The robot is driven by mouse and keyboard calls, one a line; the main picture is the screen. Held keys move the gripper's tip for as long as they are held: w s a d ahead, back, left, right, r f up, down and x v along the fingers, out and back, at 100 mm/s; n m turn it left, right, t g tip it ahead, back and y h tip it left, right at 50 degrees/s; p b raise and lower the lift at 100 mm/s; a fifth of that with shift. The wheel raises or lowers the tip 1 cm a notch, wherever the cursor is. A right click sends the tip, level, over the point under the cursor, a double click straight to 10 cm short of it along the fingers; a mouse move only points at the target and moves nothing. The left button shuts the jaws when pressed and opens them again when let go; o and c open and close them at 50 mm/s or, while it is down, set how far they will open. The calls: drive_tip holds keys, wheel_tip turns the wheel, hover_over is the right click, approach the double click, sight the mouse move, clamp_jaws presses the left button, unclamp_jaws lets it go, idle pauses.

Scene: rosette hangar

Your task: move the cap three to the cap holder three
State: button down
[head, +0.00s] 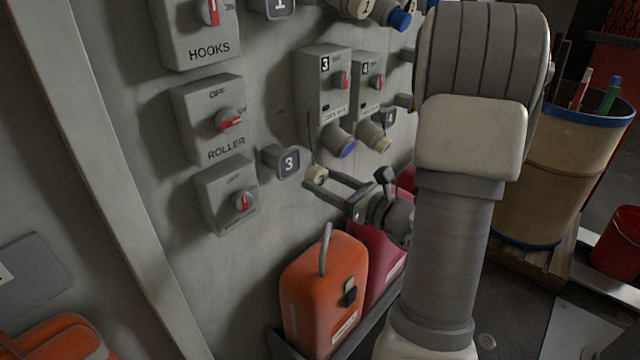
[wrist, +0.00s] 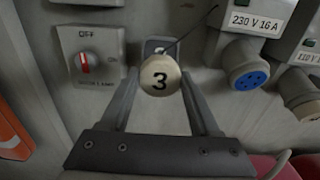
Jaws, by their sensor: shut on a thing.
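Cap three (head: 317,175) is a small beige round cap. In the wrist view its face (wrist: 160,76) shows a black 3, and a thin dark cord runs from it up to the right. My gripper (head: 311,179) is shut on the cap, with a finger at each side. Cap holder three (head: 288,161) is a grey block marked 3 on the wall, just left of the cap in the head view. In the wrist view the holder (wrist: 154,45) is behind the cap and mostly hidden. Whether the cap touches the holder cannot be told.
Socket box three (head: 322,85), with a blue-faced socket (head: 345,147), is above my gripper; socket box four (head: 368,85) is beside it. The roller switch (head: 227,121) and a lower switch box (head: 226,195) are left. Orange (head: 322,290) and red canisters (head: 377,255) stand below.

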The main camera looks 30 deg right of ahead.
sight(289, 164)
drive_tip(key=shift+x, duration=2.75)
drive_tip(key=shift+w+a+b, duration=0.15)
drive_tip(key=shift+w+b, duration=0.15)
drive_tip(key=shift+w, duration=0.25)
drive_tip(key=shift+c, duration=0.2)
unclamp_jaws()
